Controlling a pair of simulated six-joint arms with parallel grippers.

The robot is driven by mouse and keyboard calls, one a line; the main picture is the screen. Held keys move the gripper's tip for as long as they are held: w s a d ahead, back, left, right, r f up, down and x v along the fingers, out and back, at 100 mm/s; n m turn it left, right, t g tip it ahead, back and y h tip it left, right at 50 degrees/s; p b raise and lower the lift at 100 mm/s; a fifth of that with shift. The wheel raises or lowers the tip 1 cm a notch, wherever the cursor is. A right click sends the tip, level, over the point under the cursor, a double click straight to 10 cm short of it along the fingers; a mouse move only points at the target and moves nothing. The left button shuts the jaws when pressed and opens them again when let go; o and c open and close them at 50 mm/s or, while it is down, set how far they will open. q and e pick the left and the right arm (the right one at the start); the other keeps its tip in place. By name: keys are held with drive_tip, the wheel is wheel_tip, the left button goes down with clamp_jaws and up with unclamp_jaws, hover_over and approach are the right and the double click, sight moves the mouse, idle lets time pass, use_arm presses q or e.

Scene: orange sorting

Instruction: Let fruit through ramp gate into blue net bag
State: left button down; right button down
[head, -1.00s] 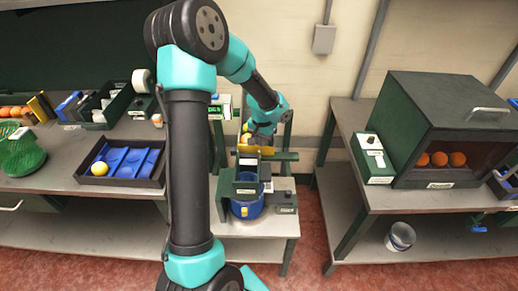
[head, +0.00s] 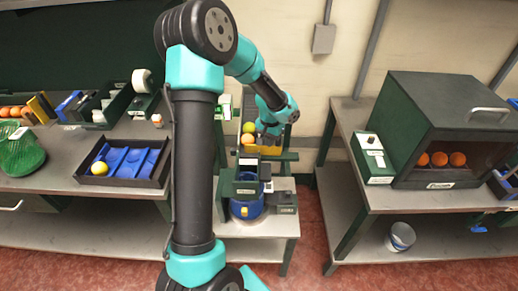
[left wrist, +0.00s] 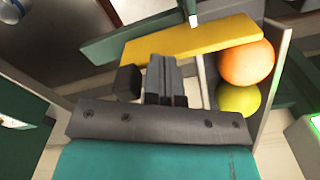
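The same pair, orange (head: 247,139) and yellow-green (head: 249,127), shows behind the gate bar in the head view. My left gripper (head: 268,132) is over the ramp, beside the fruit. In the left wrist view its fingers (left wrist: 162,80) are close together, with nothing visible between them, near the yellow bar. Contact with the bar is unclear. The blue net bag (head: 246,208) hangs below the ramp's lower end. My right gripper is out of view.
A dark green box (head: 420,115) with several oranges stands on the right bench. Floor gap lies between benches.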

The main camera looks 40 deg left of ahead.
use_arm(q)
drive_tip(key=shift+w+d, duration=1.95)
drive_tip(key=shift+s+a, duration=0.1)
drive_tip(key=shift+s, duration=0.05)
drive_tip(key=shift+s+a, duration=0.3)
drive_tip(key=shift+a, duration=0.05)
idle(0.5)
drive_tip(key=shift+r, duration=4)
